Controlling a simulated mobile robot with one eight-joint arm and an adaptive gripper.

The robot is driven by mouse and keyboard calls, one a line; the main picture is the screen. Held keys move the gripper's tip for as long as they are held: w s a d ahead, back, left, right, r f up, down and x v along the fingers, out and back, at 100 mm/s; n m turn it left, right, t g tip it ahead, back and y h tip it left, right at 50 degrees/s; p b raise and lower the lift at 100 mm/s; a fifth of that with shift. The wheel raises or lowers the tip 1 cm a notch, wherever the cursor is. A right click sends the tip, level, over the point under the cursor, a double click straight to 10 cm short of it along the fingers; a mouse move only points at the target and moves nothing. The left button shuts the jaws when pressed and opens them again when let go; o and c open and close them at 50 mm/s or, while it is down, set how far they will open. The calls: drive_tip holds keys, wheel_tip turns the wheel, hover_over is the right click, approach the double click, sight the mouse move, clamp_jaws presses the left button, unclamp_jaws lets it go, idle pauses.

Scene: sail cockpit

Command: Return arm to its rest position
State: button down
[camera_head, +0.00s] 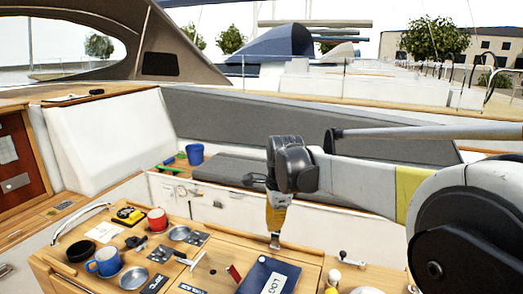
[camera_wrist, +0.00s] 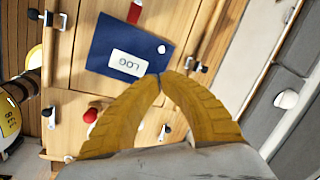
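My gripper (camera_head: 275,240) hangs down over the right part of the cockpit table (camera_head: 215,240) in the head view. In the wrist view its two yellow fingers (camera_wrist: 160,77) come together at the tips, with nothing visible between them. A dark blue logbook (camera_head: 288,264) lies on the table below and in front of the gripper. The logbook also shows just beyond the fingertips in the wrist view (camera_wrist: 100,40), with a white label. My arm stretches in from the right of the head view.
A red mug (camera_head: 157,220), blue mug (camera_head: 104,262), metal bowls (camera_head: 133,278) and small tools crowd the table's left half. A blue cup (camera_head: 195,153) stands on the bench behind. A grey backrest (camera_head: 300,125) runs behind the arm. Open air lies above the table.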

drive_tip(key=s+d+f+n+t+b, duration=0.1)
drive_tip(key=s+d+n+t+b, duration=0.15)
drive_tip(key=s+d+n, duration=0.65)
drive_tip(key=s+d+f+n+t+b, duration=0.1)
drive_tip(key=s+d+f+n+b, duration=0.2)
drive_tip(key=s, duration=0.9)
drive_tip(key=s+d+f+n+t+h+b, duration=0.1)
drive_tip(key=s+d+f+n, duration=0.2)
drive_tip(key=s, duration=0.4)
wheel_tip(320, 180, down, 2)
drive_tip(key=shift+s+d+n, duration=0.3)
drive_tip(key=shift+d+n, duration=0.1)
drive_tip(key=shift+d, duration=0.15)
drive_tip(key=shift+b, duration=0.3)
